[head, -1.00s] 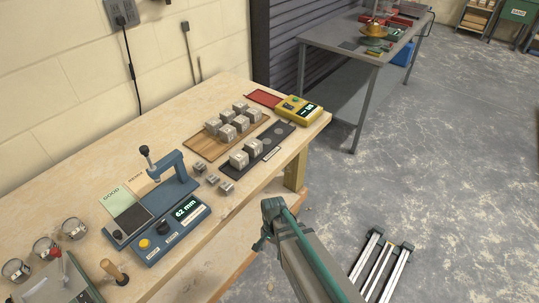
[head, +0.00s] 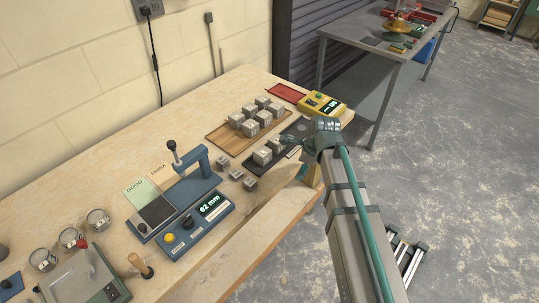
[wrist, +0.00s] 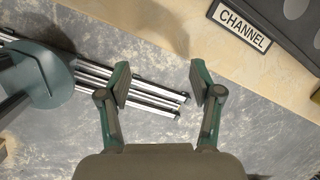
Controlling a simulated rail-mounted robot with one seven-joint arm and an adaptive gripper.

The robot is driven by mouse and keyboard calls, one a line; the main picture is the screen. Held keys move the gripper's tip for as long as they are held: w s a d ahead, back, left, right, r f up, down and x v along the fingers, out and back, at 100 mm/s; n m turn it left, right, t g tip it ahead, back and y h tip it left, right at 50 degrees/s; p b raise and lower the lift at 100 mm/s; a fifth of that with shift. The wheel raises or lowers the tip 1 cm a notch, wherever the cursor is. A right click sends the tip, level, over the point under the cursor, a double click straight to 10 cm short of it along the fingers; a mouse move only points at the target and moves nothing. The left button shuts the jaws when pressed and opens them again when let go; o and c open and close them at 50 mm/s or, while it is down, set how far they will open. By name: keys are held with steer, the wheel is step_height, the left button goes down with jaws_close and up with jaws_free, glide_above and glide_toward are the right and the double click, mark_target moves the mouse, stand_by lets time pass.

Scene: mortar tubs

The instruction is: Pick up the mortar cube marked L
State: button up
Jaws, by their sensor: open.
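Several grey mortar cubes (head: 264,117) stand in rows on a wooden board (head: 222,139) in the head view. The letters on the cubes are too small to read, so I cannot tell which is L. My gripper (wrist: 160,78) is open and empty in the wrist view. It is over the bench's front edge, near the dark tray, whose CHANNEL label (wrist: 243,26) shows at upper right. No cube shows between its fingers.
A blue gauge (head: 187,221) reading 62 mm stands left of the cubes. A yellow device (head: 321,103) and red mat (head: 286,93) lie beyond them. Glass jars (head: 98,220) and a wooden-handled tool (head: 140,265) are at lower left. The bench's front strip is clear.

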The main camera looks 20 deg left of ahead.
mark_target(263, 151)
steer(key=a+r+m+y, duration=0.1)
steer(key=a+r+m, duration=0.4)
steer(key=a+r, duration=0.5)
steer(key=shift+m, duration=0.3)
steer(key=x, duration=0.2)
steer(key=p+x, duration=0.1)
steer(key=x, duration=0.2)
steer(key=shift+w+a, duration=0.15)
steer(key=shift+a, duration=0.3)
steer(key=shift+a+p+x, duration=0.25)
steer(key=shift+p+x, duration=0.8)
steer(key=shift+x, duration=0.75)
steer(key=shift+a+f, duration=0.2)
steer(key=shift+f, duration=0.5)
steer(key=c, duration=1.1)
steer(key=shift+r, duration=0.1)
steer(key=shift+c, duration=0.2)
